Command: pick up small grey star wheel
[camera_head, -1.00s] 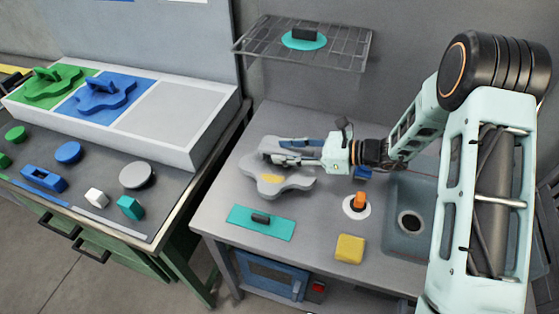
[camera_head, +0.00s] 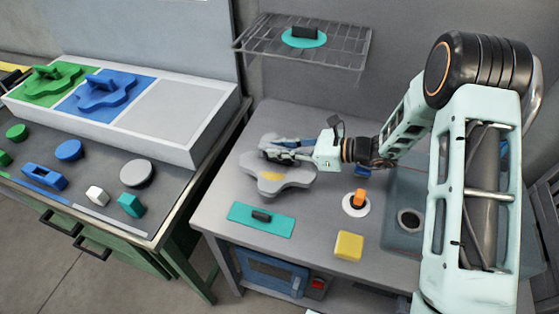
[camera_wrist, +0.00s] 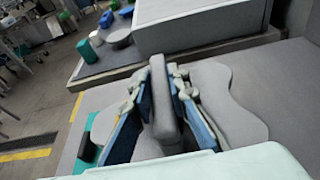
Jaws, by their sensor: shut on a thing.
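The small grey star wheel (camera_head: 280,184) is a flat lobed plate with a yellow mark, over the grey table on the right side of the head view. In the wrist view its grey lobes (camera_wrist: 232,105) spread out below my fingers, and its upright grey handle (camera_wrist: 163,105) stands between them. My gripper (camera_head: 272,148) is shut on that handle, with blue finger pads on both sides in the wrist view (camera_wrist: 165,100). The plate looks close above the table; I cannot tell the exact gap.
A white rack (camera_head: 219,132) at left holds green and blue star wheels, and its grey section (camera_head: 180,110) is bare. On the table are a teal plate (camera_head: 260,221), an orange-topped disc (camera_head: 357,203), a yellow block (camera_head: 348,246) and a sink (camera_head: 392,225). A wire shelf (camera_head: 345,45) hangs above.

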